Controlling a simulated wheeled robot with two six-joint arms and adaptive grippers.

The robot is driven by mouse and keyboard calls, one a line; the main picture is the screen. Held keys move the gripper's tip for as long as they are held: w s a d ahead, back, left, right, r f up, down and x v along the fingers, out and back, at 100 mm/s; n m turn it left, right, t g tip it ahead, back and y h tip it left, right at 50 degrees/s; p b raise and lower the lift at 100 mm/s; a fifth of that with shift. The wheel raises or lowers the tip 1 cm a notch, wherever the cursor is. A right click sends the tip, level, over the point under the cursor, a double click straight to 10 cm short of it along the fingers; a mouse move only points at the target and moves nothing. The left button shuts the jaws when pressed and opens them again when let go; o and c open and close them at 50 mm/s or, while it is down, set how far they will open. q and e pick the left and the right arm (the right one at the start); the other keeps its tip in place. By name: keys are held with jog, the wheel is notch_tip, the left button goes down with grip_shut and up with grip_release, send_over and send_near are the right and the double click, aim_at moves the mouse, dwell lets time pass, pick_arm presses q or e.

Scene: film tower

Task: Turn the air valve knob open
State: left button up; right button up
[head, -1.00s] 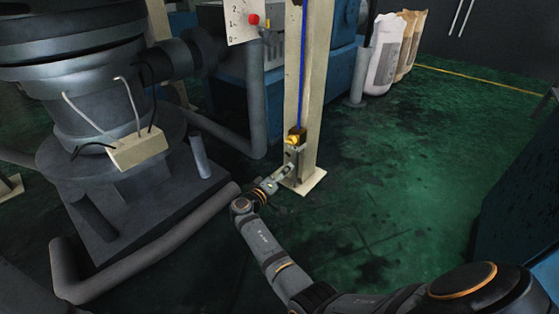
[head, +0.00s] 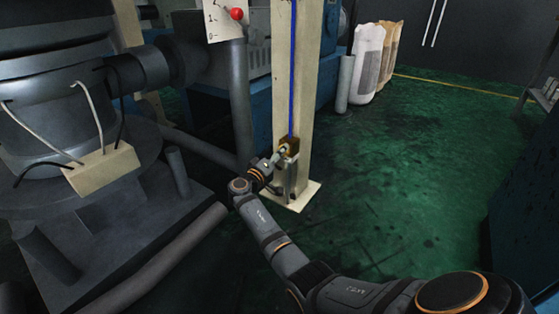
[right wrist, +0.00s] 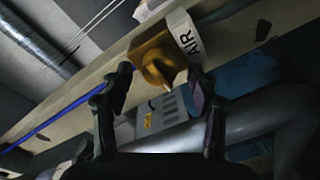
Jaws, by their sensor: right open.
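The air valve knob (right wrist: 158,68) is yellow-brown with a pointed end, on a yellow block beside a white AIR label (right wrist: 186,36) in the right wrist view. In the head view the yellow valve (head: 289,146) sits low on the cream post, partly hidden by my gripper. A blue air line (head: 292,70) runs up from it. My right gripper (head: 281,155) is at the valve in the head view. In the right wrist view its fingers (right wrist: 158,92) are open, one on each side of the knob's lower part; I cannot tell whether they touch it. My left gripper is not in view.
The cream post (head: 300,100) stands on a base plate on the green floor. Large grey machinery (head: 60,100) and pipes fill the left. A panel with a red knob (head: 237,14) is above. White sacks (head: 367,60) stand behind.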

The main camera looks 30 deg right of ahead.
jog(key=shift+w+d, duration=0.15)
jog(key=shift+d, duration=0.15)
jog(key=c, duration=1.2)
jog(key=shift+f+m+h+b, duration=0.1)
jog(key=shift+m+h+b, duration=0.3)
jog(key=shift+m, duration=4.15)
jog(key=shift+m+h+b, duration=0.2)
jog(key=shift+m+b, duration=0.35)
jog(key=shift+m, duration=4)
jog(key=shift+m+g, duration=0.3)
jog(key=shift+g, duration=0.1)
